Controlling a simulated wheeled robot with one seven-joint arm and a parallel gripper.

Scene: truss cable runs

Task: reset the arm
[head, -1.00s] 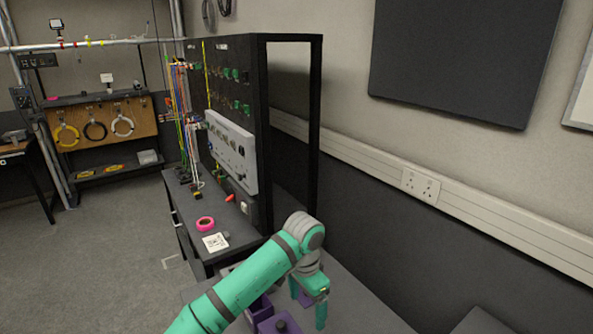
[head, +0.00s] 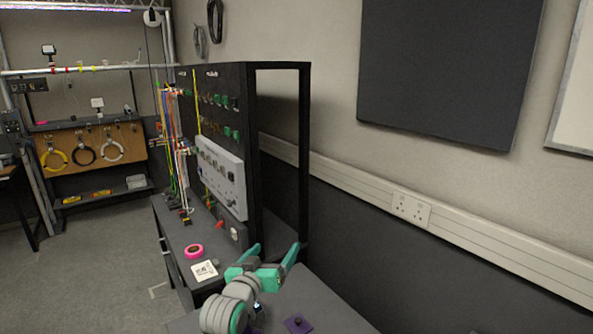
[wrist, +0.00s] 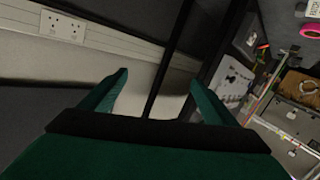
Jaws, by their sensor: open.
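My gripper (head: 271,256) is at the lower middle of the head view, in front of the near end of the dark bench. Its two green fingers are spread apart and point up and away, with nothing between them. In the wrist view my gripper (wrist: 160,92) shows as two separate green fingers, with wall, trunking and a dark frame post beyond. Part of my arm is out of the head view, below its lower edge.
The dark bench (head: 178,234) carries a pink tape roll (head: 194,251), a white printed card (head: 204,271) and a black panel frame (head: 249,150) with a grey box (head: 221,175). A purple piece (head: 298,326) lies below my gripper. Grey floor (head: 90,285) is clear at left.

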